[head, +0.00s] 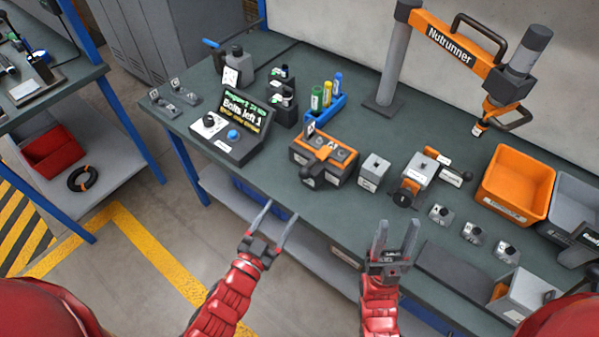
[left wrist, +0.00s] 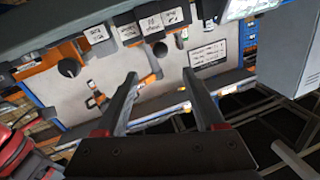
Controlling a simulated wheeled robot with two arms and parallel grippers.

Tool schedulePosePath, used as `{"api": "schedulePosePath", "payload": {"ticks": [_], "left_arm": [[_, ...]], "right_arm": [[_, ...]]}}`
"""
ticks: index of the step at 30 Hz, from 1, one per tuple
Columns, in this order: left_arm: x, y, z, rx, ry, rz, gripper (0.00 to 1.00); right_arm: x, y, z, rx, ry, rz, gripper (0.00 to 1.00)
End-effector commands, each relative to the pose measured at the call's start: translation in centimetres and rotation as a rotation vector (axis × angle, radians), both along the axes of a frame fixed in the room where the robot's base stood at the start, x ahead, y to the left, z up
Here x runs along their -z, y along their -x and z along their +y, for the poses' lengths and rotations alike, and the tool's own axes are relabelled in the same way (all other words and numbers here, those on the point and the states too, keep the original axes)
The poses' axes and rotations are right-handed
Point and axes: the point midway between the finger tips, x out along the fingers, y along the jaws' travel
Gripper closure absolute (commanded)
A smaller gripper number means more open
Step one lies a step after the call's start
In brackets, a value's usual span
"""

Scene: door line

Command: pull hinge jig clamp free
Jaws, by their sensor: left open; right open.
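On the bench, an orange and dark block jig (head: 323,157) has a dark handle with a round end toward the front edge. Right of it is a grey jig (head: 421,168) with orange clamp parts and black knobs. No readable label tells which one is the hinge jig clamp. My left gripper (head: 281,214) is open and empty, in front of the bench edge, left of and nearer than the orange jig. Its two fingers show apart in the left wrist view (left wrist: 160,78). My right gripper (head: 398,225) is open and empty near the bench front, below the grey jig.
A small grey block (head: 374,172) stands between the jigs. A control box with screen (head: 240,125) is left, a blue bottle holder (head: 322,110) behind. An orange bin (head: 515,183), small knobbed blocks (head: 474,233) and a nutrunner arm (head: 450,55) are right. Floor before the bench is clear.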

Motion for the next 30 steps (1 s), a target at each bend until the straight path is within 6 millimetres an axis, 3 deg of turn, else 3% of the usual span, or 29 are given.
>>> {"api": "schedulePosePath", "payload": {"ticks": [9,18,30], "left_arm": [[-0.5,-6.7,-3.1,0.001,0.001,-0.004,0.29],[-0.4,-11.5,-5.3,0.001,0.002,-0.006,0.29],[-0.1,-12.8,-5.9,0.001,0.001,-0.003,0.29]], "right_arm": [[-1.5,0.0,0.0,0.000,0.000,0.000,0.50],[-2.7,0.0,0.0,0.000,0.000,0.000,0.50],[-2.9,0.0,0.0,0.000,0.000,0.000,0.50]]}}
